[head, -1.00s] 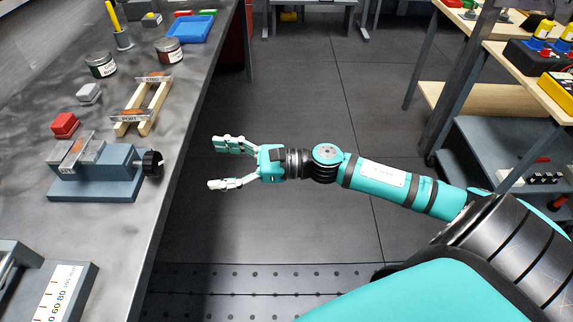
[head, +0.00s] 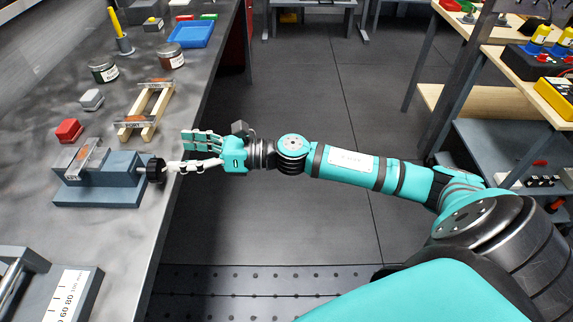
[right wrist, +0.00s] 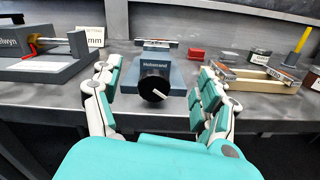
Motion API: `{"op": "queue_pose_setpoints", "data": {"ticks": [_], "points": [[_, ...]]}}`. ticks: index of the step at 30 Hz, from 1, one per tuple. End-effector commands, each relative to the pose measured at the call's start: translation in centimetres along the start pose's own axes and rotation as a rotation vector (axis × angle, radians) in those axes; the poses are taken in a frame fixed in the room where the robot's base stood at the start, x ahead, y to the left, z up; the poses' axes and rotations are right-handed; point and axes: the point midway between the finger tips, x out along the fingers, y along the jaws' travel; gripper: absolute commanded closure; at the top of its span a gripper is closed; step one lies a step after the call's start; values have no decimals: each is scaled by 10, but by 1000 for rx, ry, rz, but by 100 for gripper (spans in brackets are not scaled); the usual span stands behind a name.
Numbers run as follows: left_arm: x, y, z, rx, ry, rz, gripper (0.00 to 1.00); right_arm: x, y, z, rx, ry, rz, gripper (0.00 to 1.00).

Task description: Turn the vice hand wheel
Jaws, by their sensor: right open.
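The vice (head: 105,180) is a blue-grey block on the bench at the left, with a black hand wheel (head: 155,170) on its side toward the aisle. In the right wrist view, the vice (right wrist: 150,62) faces me, and its round black wheel (right wrist: 157,82) carries a pale bar. My right gripper (head: 185,152) is open and empty, its fingers pointing at the wheel. In the right wrist view the wheel appears between the spread fingers of the gripper (right wrist: 160,105). My left gripper is not visible.
A red block (head: 69,130), a grey block (head: 92,99) and a wooden rack (head: 145,112) stand on the bench beyond the vice. A measuring device (head: 65,295) is nearer. Jars and a blue tray (head: 192,34) are farther back. The aisle floor is clear.

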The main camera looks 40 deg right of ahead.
Motion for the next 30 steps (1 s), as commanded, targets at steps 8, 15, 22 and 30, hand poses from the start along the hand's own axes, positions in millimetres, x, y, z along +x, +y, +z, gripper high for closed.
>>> {"op": "queue_pose_setpoints", "data": {"ticks": [8, 15, 22, 30], "points": [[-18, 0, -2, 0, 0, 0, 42, 46, 9, 30, 147, 9, 6, 24], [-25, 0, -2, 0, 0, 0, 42, 70, 14, 44, 227, 20, 2, 24], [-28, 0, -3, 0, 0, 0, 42, 82, 14, 38, 276, 28, -5, 24], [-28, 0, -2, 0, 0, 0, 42, 81, 6, 5, 276, 28, -5, 24]]}}
